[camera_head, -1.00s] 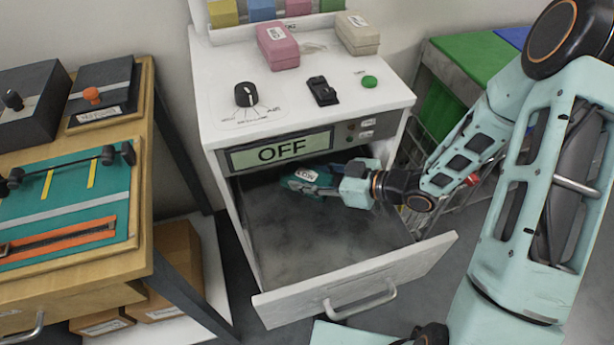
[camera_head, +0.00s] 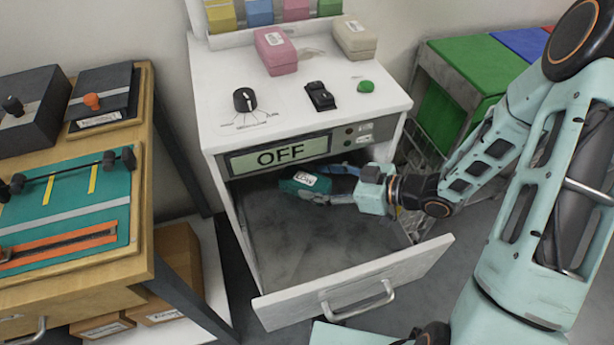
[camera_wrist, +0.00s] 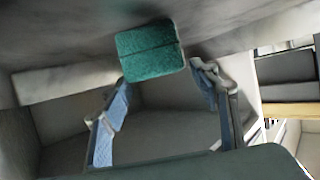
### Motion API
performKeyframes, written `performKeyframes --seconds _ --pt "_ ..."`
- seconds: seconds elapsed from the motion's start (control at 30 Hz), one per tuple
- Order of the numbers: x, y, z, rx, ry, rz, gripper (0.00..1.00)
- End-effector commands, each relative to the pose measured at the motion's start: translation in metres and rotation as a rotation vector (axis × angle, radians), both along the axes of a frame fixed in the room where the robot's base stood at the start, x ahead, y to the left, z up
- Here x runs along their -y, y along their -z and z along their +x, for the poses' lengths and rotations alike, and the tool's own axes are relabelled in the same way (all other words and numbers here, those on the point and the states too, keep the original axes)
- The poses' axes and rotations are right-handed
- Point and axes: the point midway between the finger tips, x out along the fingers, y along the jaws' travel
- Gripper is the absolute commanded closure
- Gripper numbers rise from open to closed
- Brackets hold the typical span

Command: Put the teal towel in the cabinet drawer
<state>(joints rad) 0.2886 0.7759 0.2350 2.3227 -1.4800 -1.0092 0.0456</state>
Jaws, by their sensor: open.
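The teal towel (camera_head: 305,182), a small folded block with a white label, is inside the open cabinet drawer (camera_head: 325,235), near its back. In the wrist view the towel (camera_wrist: 150,50) lies just beyond the fingertips, between their lines. My gripper (camera_head: 333,184) reaches into the drawer from the right, with its fingers spread apart around the towel's near end. In the wrist view my gripper (camera_wrist: 163,80) is open, with clear space between the fingers. Whether a fingertip still touches the towel I cannot tell.
The drawer front (camera_head: 355,280) is pulled out, and the drawer floor in front of the towel is bare. The white cabinet (camera_head: 215,95) has a panel reading OFF (camera_head: 280,155) just above the opening. A wooden workbench (camera_head: 150,200) stands left and a wire basket (camera_head: 425,150) right.

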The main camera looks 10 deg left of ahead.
Motion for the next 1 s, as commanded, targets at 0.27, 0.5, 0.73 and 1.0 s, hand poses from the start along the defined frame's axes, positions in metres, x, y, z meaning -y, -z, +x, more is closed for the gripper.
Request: performKeyframes --seconds 0.27,0.5,0.73,1.0 --pt "0.054 -0.025 -0.011 0.002 0.005 -0.001 0.44" --pt "0.073 -0.032 -0.017 0.0 0.001 0.0 0.44" --pt "0.074 -0.032 -0.018 0.0 0.0 0.0 0.44" --pt "0.074 -0.032 -0.018 0.001 0.0 0.0 0.44"
